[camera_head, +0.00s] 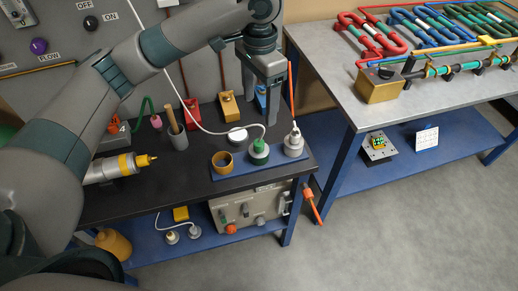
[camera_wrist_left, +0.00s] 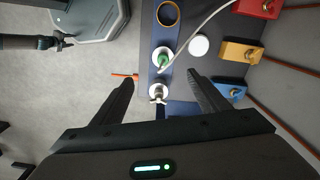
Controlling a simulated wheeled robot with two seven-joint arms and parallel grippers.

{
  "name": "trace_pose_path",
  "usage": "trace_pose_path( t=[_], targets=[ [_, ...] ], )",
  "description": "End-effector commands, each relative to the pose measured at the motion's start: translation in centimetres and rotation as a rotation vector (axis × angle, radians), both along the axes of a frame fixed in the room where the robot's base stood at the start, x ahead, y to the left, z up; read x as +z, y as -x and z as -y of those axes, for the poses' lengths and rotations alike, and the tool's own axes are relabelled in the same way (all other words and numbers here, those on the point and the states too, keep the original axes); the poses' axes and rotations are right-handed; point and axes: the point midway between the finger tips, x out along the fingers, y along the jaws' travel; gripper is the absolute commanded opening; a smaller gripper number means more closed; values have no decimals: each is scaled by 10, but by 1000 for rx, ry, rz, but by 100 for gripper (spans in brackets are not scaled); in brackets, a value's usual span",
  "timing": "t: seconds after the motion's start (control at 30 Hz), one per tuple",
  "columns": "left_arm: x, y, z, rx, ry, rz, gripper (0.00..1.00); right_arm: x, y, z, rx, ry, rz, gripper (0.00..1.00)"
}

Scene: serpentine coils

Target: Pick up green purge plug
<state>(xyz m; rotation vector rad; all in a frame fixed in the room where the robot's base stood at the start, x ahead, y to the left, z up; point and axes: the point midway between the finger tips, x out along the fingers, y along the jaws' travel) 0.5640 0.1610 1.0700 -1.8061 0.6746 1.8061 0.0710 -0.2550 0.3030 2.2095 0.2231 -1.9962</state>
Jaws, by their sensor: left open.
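The green purge plug (camera_head: 259,150) stands upright on a white round base on the blue tray, between a brass cup and a white fitting. It also shows in the left wrist view (camera_wrist_left: 163,57). My left gripper (camera_head: 268,108) hangs above the right part of the tray. In the left wrist view its fingers (camera_wrist_left: 160,80) are spread apart with nothing between them, over the white-fitting end of the tray. A dark arm end at the left of that view looks like my right gripper (camera_wrist_left: 65,42); its jaws are too small to read.
The blue tray (camera_head: 230,172) also carries the brass cup (camera_head: 222,162) and the white fitting (camera_head: 294,142). A white cable crosses close to the plug. A white disc (camera_head: 237,134), a yellow block (camera_head: 228,105) and a red block (camera_head: 192,111) lie behind.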

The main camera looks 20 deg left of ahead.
Motion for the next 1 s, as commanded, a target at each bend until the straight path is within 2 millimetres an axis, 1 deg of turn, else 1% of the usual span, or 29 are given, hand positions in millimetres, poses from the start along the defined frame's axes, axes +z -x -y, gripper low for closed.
trace_pose_path(
  t=[0.17,0.4,0.5,0.6,0.77,1.0],
  targets=[
    [-27,1,-1,1,-3,-4,69,7,5,1,0,2,-11,46],
    [-71,1,-1,0,-1,-4,69,17,5,1,0,2,-11,46],
    [-87,1,-1,0,-1,-3,69,20,5,1,-1,2,-11,46],
    [-99,0,0,0,-1,-2,69,23,5,1,-1,2,-10,46],
    [-109,-1,0,0,-1,-1,69,24,4,1,-1,2,-10,46],
    [-110,-1,0,-1,0,0,69,23,4,1,-1,3,-9,46]
  ],
)
